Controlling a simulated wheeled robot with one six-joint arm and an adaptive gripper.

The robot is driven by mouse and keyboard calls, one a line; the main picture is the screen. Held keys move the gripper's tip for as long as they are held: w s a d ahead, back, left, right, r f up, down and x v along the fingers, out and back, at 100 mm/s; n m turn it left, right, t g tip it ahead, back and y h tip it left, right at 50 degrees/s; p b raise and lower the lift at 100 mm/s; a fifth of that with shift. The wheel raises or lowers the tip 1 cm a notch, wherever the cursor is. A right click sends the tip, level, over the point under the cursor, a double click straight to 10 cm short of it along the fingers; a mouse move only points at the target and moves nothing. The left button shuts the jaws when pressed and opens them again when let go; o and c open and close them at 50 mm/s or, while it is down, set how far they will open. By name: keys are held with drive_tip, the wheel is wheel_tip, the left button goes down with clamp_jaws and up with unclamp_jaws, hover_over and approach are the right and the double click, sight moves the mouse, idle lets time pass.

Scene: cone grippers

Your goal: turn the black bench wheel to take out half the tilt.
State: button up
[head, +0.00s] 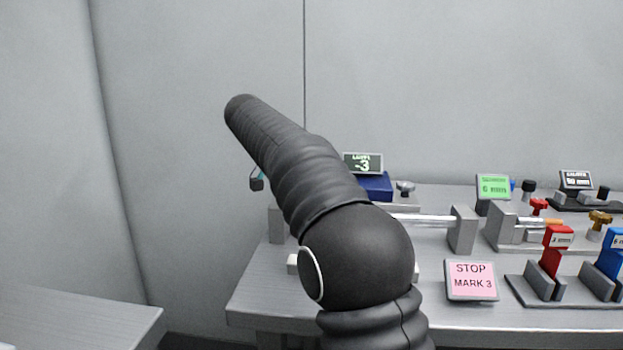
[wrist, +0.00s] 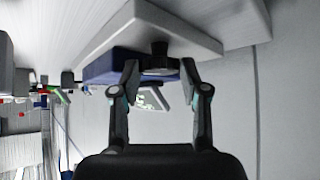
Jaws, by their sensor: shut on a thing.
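The black bench wheel (wrist: 159,66) is in the wrist view, between the fingertips of my gripper (wrist: 160,76). My gripper is shut on it from both sides. In the head view my arm hides the wheel and most of my gripper. A small dark display (head: 362,163) reads -3, with a small heading that looks like LEVEL. It stands behind a blue block (head: 376,187), which also shows beside the wheel in the wrist view (wrist: 110,67).
The grey bench (head: 440,330) stretches to the right. A pink STOP MARK 3 sign (head: 471,281) stands near its front. A green display (head: 493,188), a red block (head: 554,250) and a blue block (head: 612,255) stand further right. A grey surface (head: 80,320) is at lower left.

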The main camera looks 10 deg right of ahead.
drive_tip(key=shift+s+d+f+n+t+y+b, duration=0.15)
drive_tip(key=shift+n+t+b, duration=0.1)
drive_tip(key=shift+n+b, duration=0.2)
drive_tip(key=shift+a+f+n+t+y+b, duration=0.15)
drive_tip(key=shift+n+t+b, duration=0.1)
drive_tip(key=shift+n+b, duration=0.15)
drive_tip(key=shift+d+r+n+t+y+b, duration=0.15)
drive_tip(key=shift+r+n+t+y+b, duration=0.2)
drive_tip(key=shift+n, duration=0.2)
drive_tip(key=o, duration=1.1)
drive_tip(key=shift+o, duration=0.2)
